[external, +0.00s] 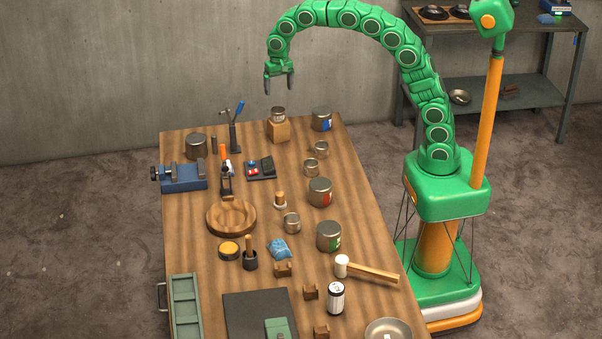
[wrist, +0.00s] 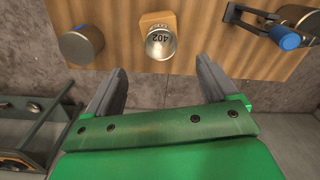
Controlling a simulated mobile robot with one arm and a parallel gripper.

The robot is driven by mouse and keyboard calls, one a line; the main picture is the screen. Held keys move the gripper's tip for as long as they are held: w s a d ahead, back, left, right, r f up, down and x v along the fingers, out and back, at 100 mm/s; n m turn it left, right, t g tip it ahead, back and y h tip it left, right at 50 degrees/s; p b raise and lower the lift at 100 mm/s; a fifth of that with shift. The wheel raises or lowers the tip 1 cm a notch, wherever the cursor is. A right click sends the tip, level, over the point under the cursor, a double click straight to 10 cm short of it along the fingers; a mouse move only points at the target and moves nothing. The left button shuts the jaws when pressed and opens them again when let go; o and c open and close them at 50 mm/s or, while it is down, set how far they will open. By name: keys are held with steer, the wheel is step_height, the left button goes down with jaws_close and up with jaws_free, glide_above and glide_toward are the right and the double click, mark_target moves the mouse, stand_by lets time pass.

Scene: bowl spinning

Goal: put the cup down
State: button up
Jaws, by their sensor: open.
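A small metal cup (external: 278,113) with a dark label stands upright on a wooden block (external: 278,131) near the table's far edge. In the wrist view the cup (wrist: 161,44) shows "402" on its side and sits on the block (wrist: 157,20). My gripper (external: 279,86) is open and empty, pointing down above the cup and apart from it. In the wrist view the gripper's fingers (wrist: 161,80) are spread wide, with the cup beyond them, between their lines. Nothing is held.
A larger can with a blue label (external: 322,119) stands right of the block. A stand with a blue-handled tool (external: 234,130) is to its left. Several cups, cans, a vise (external: 183,177), a wooden bowl (external: 231,217) and a mallet (external: 366,270) crowd the table (external: 370,232).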

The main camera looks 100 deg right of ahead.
steer(key=shift+r, duration=0.2)
steer(key=s+a+r+n, duration=0.2)
steer(key=s+a+n, duration=0.5)
steer(key=s+a, duration=0.9)
steer(key=s+a+f+n, duration=0.1)
steer(key=s+a+n, duration=0.1)
steer(key=s, duration=0.6)
steer(key=s+a+f+n+g, duration=0.1)
steer(key=s+a+f+n, duration=0.1)
steer(key=s, duration=0.6)
steer(key=s+a+f+n+g, duration=0.1)
steer(key=s+a+n, duration=0.3)
steer(key=s, duration=0.4)
steer(key=shift+a+f, duration=0.5)
steer(key=shift+a, duration=0.2)
steer(key=shift+o, duration=0.3)
